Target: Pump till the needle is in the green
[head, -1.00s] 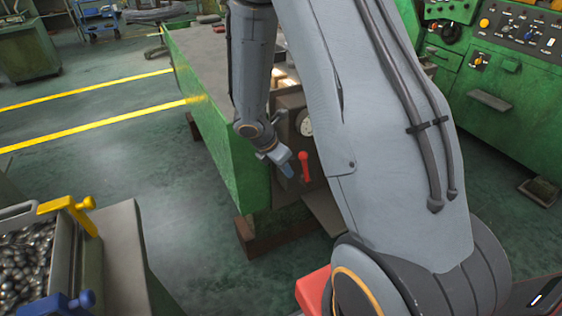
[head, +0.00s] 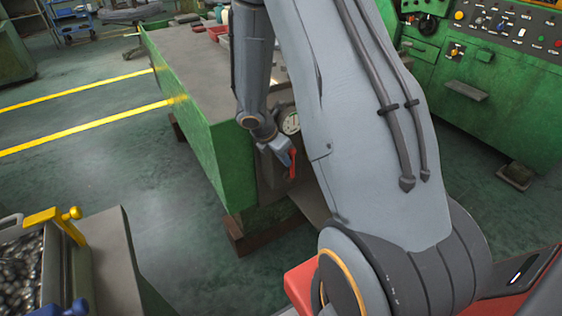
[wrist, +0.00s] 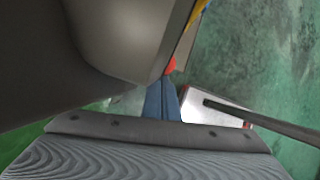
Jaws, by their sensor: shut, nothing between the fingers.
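The red pump lever (head: 292,165) stands roughly upright on the front of the dark unit at the end of the green bench. The round pale gauge (head: 290,123) is just above it, partly behind my arm; its needle and green zone are too small to read. My gripper (head: 287,158) is shut and empty, its blue fingers right at the lever's upper left side. I cannot tell whether they touch it. In the wrist view the blue fingers (wrist: 162,102) point at a small red piece (wrist: 170,66), probably the lever; a large grey shape hides much around it.
The green bench (head: 190,130) stands left of the lever. A dark rod (wrist: 260,122) and a pale block (wrist: 215,108) lie right of the fingers in the wrist view. A bin of metal parts (head: 22,275) is at lower left. Open floor lies between.

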